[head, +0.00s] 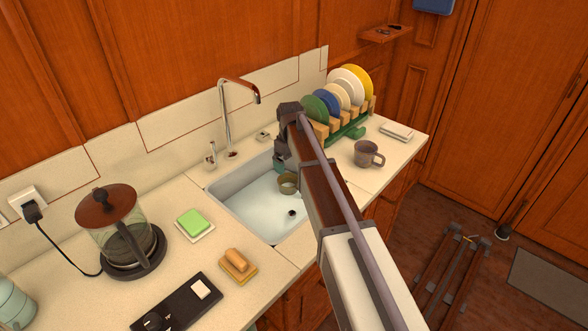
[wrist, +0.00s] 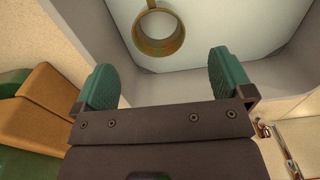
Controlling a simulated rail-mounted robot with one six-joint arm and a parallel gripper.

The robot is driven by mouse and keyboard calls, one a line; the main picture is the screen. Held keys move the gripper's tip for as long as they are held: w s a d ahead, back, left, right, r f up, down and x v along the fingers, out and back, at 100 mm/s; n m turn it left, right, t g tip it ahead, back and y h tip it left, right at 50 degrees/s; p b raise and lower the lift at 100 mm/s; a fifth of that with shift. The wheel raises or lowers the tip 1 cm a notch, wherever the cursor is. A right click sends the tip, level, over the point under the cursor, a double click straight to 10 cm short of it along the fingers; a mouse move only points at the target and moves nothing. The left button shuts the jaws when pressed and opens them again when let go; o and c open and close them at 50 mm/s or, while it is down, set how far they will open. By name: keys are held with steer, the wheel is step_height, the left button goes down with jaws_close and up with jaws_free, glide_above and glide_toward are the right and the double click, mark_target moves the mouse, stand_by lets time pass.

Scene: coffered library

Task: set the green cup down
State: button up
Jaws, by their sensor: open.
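An olive-green cup (head: 288,183) is in the white sink (head: 235,200), partly hidden by my arm in the head view. In the wrist view the cup (wrist: 160,34) shows its round open mouth, with its handle towards the top edge. My gripper (head: 281,163) is over the back right part of the sink. In the wrist view my gripper (wrist: 166,80) has its two green-padded fingers wide apart with nothing between them. The cup lies beyond the fingertips, apart from them.
A grey mug (head: 366,154) stands on the counter right of the sink. A dish rack (head: 350,124) with several plates stands behind it. The faucet (head: 228,120) rises at the sink's back edge. A green sponge (head: 194,222) and a coffee maker (head: 117,230) are at left.

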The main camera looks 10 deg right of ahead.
steer(key=s+m, duration=0.2)
steer(key=s, duration=0.8)
steer(key=s+m, duration=0.2)
steer(key=s, duration=0.8)
steer(key=s+a+m, duration=0.1)
steer(key=s+m, duration=0.1)
steer(key=s, duration=0.8)
steer(key=shift+s+a, duration=0.1)
steer(key=shift+s, duration=0.2)
steer(key=shift+w+m, duration=0.2)
steer(key=shift+m, duration=0.1)
steer(key=shift+r, duration=0.2)
